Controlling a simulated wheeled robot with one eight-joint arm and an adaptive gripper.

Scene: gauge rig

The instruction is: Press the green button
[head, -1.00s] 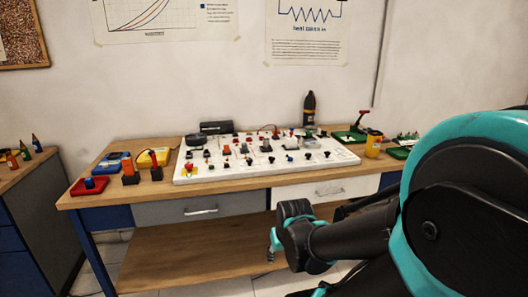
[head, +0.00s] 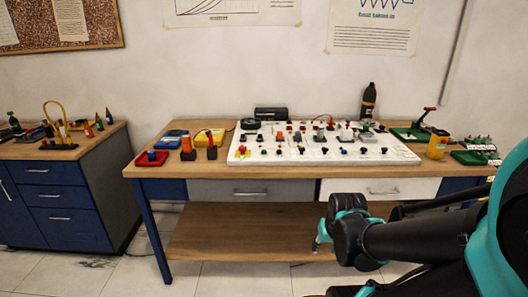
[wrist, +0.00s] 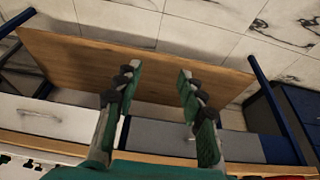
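A white board (head: 400,156) with several small buttons, knobs and switches lies on the wooden workbench. Its parts are too small in the head view for me to tell surely which one is the green button. My gripper (head: 318,243) hangs in front of the bench, below the top and near the lower shelf, well apart from the board. In the wrist view my gripper (wrist: 158,76) has its two fingers wide apart with nothing between them. Only the board's edge shows at the bottom left there.
The workbench (head: 290,170) also bears a red block with a blue knob (head: 152,157) at left, a dark bottle (head: 368,100) behind and a yellow jar (head: 437,144) at right. A blue drawer cabinet (head: 60,205) stands to the left. The floor between is clear.

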